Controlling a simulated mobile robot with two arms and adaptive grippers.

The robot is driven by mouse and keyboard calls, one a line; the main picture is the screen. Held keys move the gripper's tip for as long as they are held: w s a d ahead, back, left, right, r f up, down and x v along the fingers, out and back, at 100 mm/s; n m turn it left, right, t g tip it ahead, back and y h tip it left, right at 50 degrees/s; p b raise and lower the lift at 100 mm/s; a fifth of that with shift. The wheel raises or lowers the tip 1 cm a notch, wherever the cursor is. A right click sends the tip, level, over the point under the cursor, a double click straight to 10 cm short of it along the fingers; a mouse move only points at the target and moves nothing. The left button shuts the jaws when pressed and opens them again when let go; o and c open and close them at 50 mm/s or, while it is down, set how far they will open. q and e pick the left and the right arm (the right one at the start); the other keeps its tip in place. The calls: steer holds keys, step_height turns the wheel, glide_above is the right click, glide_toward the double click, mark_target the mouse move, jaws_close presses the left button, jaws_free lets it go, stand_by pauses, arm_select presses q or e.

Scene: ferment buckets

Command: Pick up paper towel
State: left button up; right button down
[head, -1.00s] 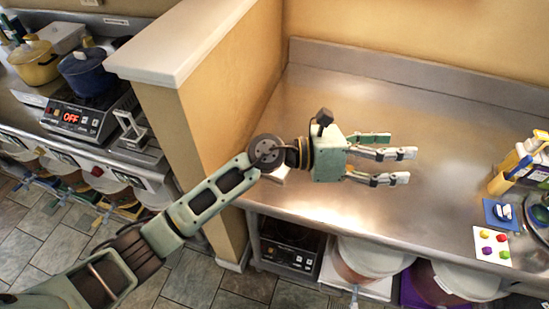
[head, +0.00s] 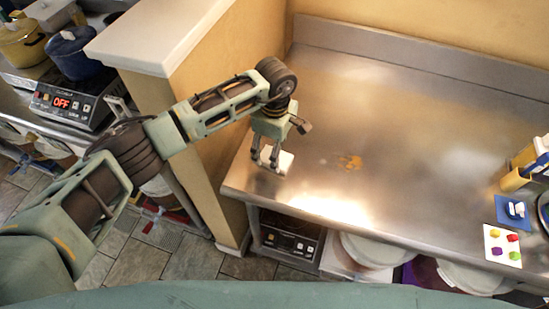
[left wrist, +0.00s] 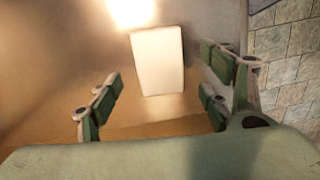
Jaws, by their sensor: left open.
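The paper towel (head: 285,162) is a small white rectangle lying flat on the steel counter near its front left edge. My left gripper (head: 266,166) points down over it in the head view and partly covers it. In the left wrist view the paper towel (left wrist: 157,60) lies ahead, between the lines of the spread fingers. My left gripper (left wrist: 155,98) is open, with nothing between its fingers. I cannot tell whether the fingertips touch the counter. My right gripper is not in view.
An orange stain (head: 350,162) is on the steel counter (head: 410,150). A card with coloured dots (head: 502,245) and a blue pad (head: 514,211) lie at the right. A yellow divider wall (head: 200,110) stands left of the counter. The counter's middle is otherwise clear.

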mark_target(286, 159)
arm_select(q)
steer(key=f, duration=0.3)
steer(key=shift+d+f+b, duration=0.2)
steer(key=shift+f+b, duration=0.1)
steer(key=shift+b, duration=0.05)
steer(key=shift+r, duration=0.1)
steer(key=shift+c, duration=0.9)
steer(key=c, duration=0.7)
